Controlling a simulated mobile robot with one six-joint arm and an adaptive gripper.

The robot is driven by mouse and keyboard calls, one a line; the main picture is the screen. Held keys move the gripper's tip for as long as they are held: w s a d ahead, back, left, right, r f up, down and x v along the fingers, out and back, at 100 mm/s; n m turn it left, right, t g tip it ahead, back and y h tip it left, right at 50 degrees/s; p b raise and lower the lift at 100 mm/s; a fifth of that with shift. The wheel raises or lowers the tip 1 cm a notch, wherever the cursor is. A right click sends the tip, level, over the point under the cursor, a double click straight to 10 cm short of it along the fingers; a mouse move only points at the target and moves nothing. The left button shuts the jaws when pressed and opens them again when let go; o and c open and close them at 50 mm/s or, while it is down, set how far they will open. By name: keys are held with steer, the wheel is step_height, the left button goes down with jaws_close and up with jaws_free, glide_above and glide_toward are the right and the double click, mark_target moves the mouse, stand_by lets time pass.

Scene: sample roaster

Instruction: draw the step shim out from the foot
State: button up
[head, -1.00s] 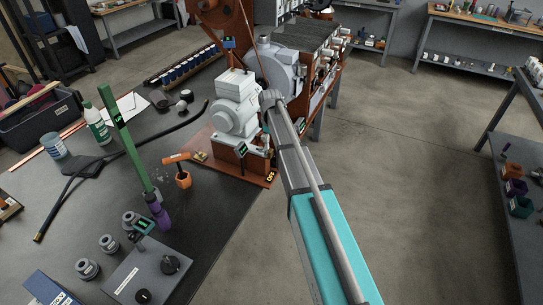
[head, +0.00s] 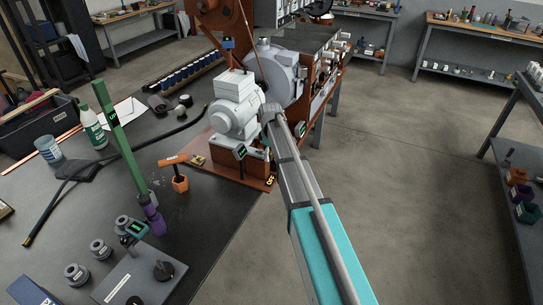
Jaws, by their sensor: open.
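A pale grey motor (head: 234,112) stands on a red-brown base plate (head: 222,172) at the table's right edge. Its foot lies low on the plate, with the near right side partly covered by my arm. A small brass-coloured piece (head: 198,160) lies on the plate left of the motor; I cannot tell whether it is the step shim. No shim is clearly visible under the foot. My arm reaches up from the bottom to the motor's right side. My gripper (head: 264,143) is small and mostly hidden there, beside the motor's lower right side. It is open, and I see nothing held in it.
A green upright bar (head: 122,142), an orange T-handled tool (head: 174,161) and a grey box with knobs (head: 140,282) stand on the dark table, left of the motor. A roaster drum housing (head: 277,68) rises behind the motor. The floor to the right is clear.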

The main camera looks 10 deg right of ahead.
steer(key=shift+c, duration=0.2)
jaws_close()
steer(key=shift+s+d, duration=0.8)
steer(key=shift+d, duration=0.25)
steer(key=shift+s+d, duration=0.8)
steer(key=shift+d, duration=0.25)
steer(key=shift+o, duration=0.2)
jaws_free()
steer(key=shift+w+r, duration=0.1)
steer(key=shift+r, duration=0.05)
